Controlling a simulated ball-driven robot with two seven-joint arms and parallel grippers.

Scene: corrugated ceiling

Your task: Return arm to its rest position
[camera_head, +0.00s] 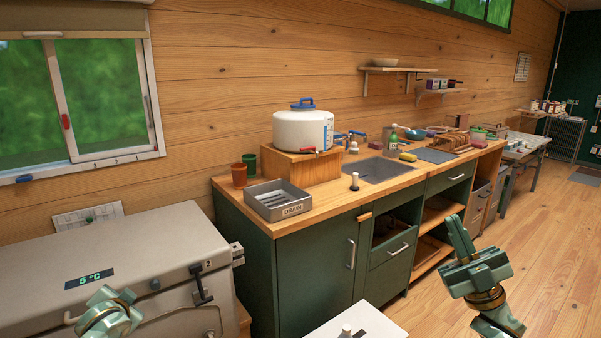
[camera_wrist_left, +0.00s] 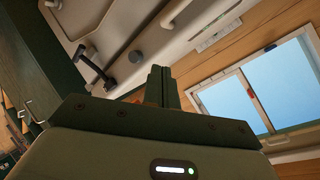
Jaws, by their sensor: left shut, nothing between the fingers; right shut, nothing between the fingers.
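My right gripper (camera_head: 459,238) is raised at the lower right of the head view, in front of the wooden floor. Its fingers point up and are shut, with nothing held. Part of my left arm shows at the bottom left of the head view, in front of the grey chest with the "5 °C" display (camera_head: 90,279). My left gripper (camera_wrist_left: 165,72) shows in the left wrist view with its fingers together and empty. The chest front with a black latch (camera_wrist_left: 92,67) appears beyond it, tilted in that view.
A green cabinet (camera_head: 315,262) with a wooden top stands in the middle. On it are a grey drain tray (camera_head: 278,212), a white tank (camera_head: 303,131), cups and a sink (camera_head: 383,170). A white surface (camera_head: 352,327) lies low in front. Open floor (camera_head: 550,235) is at the right.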

